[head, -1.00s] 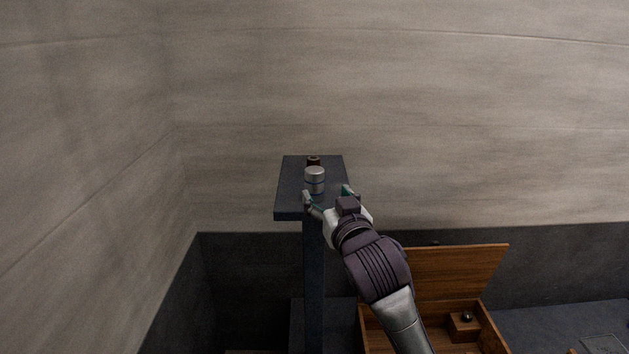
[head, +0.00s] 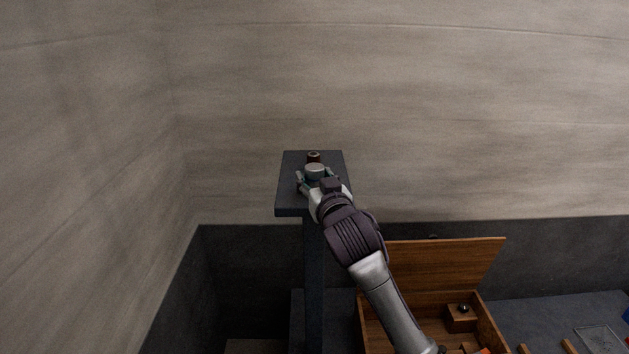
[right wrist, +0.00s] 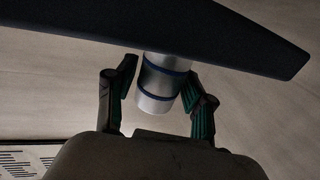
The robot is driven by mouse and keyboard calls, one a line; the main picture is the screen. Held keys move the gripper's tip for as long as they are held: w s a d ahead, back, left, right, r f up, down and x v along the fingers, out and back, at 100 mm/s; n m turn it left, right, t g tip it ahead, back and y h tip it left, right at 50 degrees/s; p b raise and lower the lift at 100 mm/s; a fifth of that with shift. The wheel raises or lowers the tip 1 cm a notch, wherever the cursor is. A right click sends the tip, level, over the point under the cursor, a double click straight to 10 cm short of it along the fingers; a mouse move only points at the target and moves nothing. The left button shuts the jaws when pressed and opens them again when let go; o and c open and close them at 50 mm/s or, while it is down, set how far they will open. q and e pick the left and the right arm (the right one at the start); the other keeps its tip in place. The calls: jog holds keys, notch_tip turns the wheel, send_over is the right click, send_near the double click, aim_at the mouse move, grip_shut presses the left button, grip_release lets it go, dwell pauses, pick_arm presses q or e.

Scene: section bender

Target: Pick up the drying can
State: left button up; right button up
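The drying can (head: 315,170), a silver cylinder with dark blue bands, stands upright on the dark stand's narrow top (head: 289,196). My right gripper (head: 317,180) is at the can, with one finger on each side of it. In the right wrist view the can (right wrist: 161,84) sits between the two green-padded fingers (right wrist: 163,92), which look spread, with small gaps beside the can. The view appears upside down, with the stand top (right wrist: 235,40) above. The gripper partly hides the can's lower part in the head view. My left gripper is not in view.
A small brown cylindrical object (head: 313,156) stands just behind the can on the same top. An open wooden box (head: 445,268) with a raised lid is lower right. A wall (head: 450,120) rises behind the stand. The air above the can is clear.

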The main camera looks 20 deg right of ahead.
jog(key=c, duration=0.8)
jog(key=shift+o, duration=0.2)
